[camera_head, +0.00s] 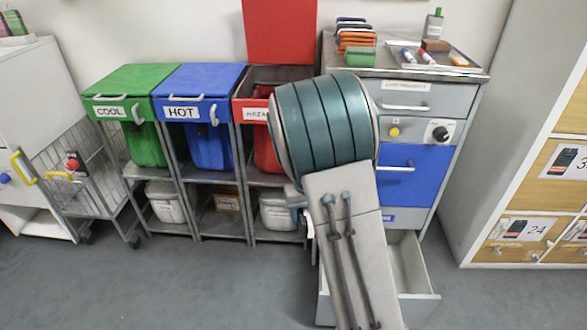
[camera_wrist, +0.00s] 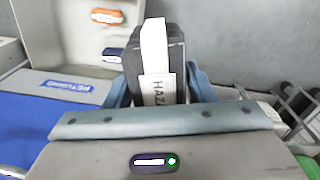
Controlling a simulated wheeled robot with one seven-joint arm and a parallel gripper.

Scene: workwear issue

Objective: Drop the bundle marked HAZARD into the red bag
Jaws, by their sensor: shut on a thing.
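In the wrist view, my gripper (camera_wrist: 158,85) is shut on a dark bundle (camera_wrist: 155,50) with a white band and a label whose visible letters read "HAZA". A blue-grey finger stands on each side of it. In the head view my arm hides the bundle and most of my gripper. The red bag (camera_head: 266,150) hangs in the right-hand stand of three, under a red front marked HAZA, partly covered by my arm. Its red lid (camera_head: 280,30) stands raised.
The green COOL bin (camera_head: 145,145) and blue HOT bin (camera_head: 208,148) have closed lids. A low drawer (camera_head: 415,265) of the grey cabinet stands open; orange (camera_wrist: 107,16) and dark blue (camera_wrist: 112,55) items show in the wrist view. A wire trolley (camera_head: 85,185) stands left.

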